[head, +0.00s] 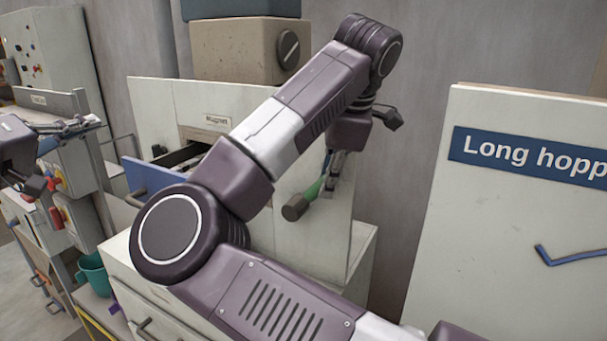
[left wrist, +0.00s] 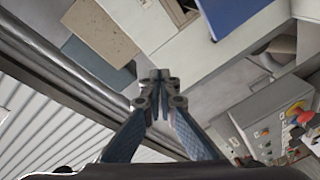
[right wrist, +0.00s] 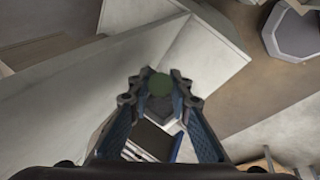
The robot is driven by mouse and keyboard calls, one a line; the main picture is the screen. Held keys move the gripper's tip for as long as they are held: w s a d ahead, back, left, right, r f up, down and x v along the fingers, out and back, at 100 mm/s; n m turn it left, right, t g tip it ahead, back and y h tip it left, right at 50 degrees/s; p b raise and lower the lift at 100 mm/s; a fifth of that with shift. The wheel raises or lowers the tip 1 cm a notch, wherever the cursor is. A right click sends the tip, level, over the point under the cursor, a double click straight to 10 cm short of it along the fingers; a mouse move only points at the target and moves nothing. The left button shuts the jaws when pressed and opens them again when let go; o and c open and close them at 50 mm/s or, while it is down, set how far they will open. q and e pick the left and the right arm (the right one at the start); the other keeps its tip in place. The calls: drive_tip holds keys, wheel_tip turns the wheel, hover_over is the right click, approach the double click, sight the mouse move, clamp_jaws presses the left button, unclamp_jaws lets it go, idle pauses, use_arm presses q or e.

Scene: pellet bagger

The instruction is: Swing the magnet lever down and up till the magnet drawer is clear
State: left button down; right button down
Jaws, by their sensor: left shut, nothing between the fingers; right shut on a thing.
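The magnet lever (head: 311,190) has a green shaft and a dark knob, and slants with its knob end low on the front of the pale cabinet. My right gripper (head: 335,170) is shut on the lever; its green round section shows between the fingertips in the right wrist view (right wrist: 160,85). The magnet drawer (head: 165,194) has a blue front and stands out from the cabinet below the "Magnet" label (head: 217,120). Its inside is partly hidden by my right arm, so its contents are unclear. My left gripper (head: 85,124) is shut and empty, far left of the drawer.
A "Long hopper" panel (head: 530,190) stands at the right. A control box (head: 62,170) with coloured knobs is at the left, above a teal cup (head: 94,272). A tan box (head: 245,50) rests behind the cabinet top. My right arm crosses before the cabinet.

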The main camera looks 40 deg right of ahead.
use_arm(q)
drive_tip(key=s+d+m+g+h, duration=0.2)
drive_tip(key=s+d+m+g, duration=0.25)
drive_tip(key=s+d, duration=0.7)
drive_tip(key=m+g+y, duration=0.1)
drive_tip(key=m+g, duration=0.2)
drive_tip(key=g, duration=0.2)
hover_over(312, 191)
drive_tip(key=w+a, duration=0.2)
drive_tip(key=w, duration=0.2)
wheel_tip(312, 191, down, 7)
use_arm(e)
drive_tip(key=shift+d, duration=0.1)
use_arm(q)
drive_tip(key=shift+s+d+f, duration=0.25)
drive_tip(key=shift+s+f, duration=0.5)
drive_tip(key=shift+s+d+f, duration=0.2)
drive_tip(key=shift+s+f, duration=0.55)
